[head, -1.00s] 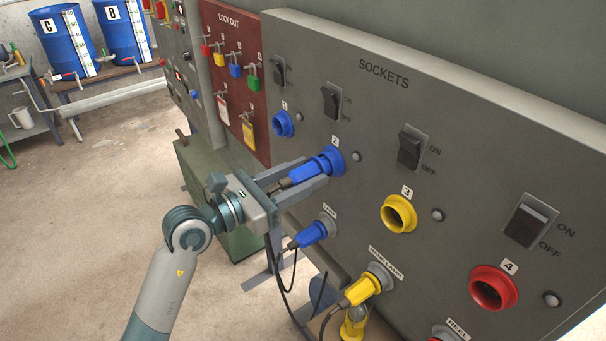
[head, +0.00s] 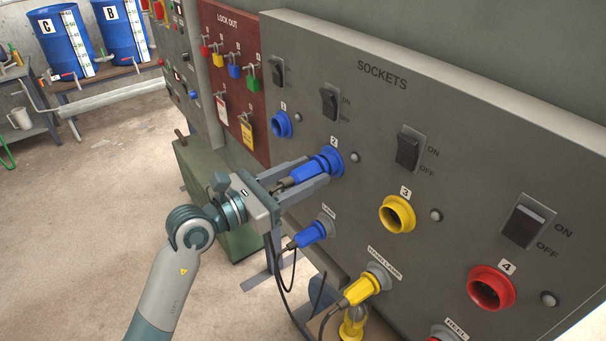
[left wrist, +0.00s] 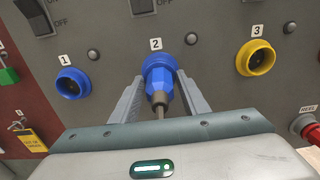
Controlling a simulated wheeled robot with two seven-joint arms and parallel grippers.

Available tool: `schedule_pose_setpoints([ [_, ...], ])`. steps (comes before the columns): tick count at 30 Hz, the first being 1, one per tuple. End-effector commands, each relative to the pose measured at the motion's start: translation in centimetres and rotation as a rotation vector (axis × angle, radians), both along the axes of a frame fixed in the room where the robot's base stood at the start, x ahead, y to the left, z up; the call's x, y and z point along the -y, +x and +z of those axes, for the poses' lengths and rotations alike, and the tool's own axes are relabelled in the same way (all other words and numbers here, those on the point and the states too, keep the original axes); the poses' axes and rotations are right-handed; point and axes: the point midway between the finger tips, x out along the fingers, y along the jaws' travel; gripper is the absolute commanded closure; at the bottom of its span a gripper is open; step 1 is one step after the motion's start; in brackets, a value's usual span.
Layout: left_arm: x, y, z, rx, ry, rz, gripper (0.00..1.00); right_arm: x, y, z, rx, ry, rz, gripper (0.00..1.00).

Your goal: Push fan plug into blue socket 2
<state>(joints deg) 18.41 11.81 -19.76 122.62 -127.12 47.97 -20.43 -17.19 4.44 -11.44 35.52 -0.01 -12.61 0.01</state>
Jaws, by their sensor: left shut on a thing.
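The blue fan plug (head: 308,172) sits between the fingers of my left gripper (head: 306,179), which is shut on it. The plug's front end is at blue socket 2 (head: 334,158) and appears to be in its mouth. In the left wrist view the plug (left wrist: 159,88) is lined up with socket 2 (left wrist: 157,64), with a dark cable end pointing back toward my gripper (left wrist: 158,95). How deep the plug sits is hard to tell. My right gripper is not in view.
Blue socket 1 (head: 282,124) is to the left, yellow socket 3 (head: 397,213) and red socket 4 (head: 490,288) to the right. Below are a blue lamp plug (head: 309,234) and a yellow hand lamp plug (head: 360,289). Black switches, including one (head: 329,104), stick out above.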

Motion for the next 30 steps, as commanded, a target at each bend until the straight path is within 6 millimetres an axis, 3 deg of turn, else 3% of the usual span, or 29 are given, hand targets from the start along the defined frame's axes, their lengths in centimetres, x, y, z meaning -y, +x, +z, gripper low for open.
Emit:
schedule_pose_setpoints([
  [2, 0.1, 0.1, 0.1, 0.001, -0.001, 0.000, 0.94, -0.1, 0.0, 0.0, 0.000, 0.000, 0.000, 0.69],
  [3, 0.1, 0.1, 0.1, 0.001, 0.000, 0.000, 0.54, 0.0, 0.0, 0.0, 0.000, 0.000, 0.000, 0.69],
  [6, 0.1, 0.1, 0.0, 0.001, 0.000, 0.000, 0.37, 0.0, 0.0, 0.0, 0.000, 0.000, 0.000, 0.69],
  [20, -0.5, -0.3, -0.1, 0.000, 0.000, 0.000, 0.37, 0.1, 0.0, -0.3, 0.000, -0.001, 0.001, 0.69],
  [30, -4.3, -3.0, -0.4, 0.002, 0.002, 0.002, 0.37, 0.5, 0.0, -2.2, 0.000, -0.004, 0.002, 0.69],
])
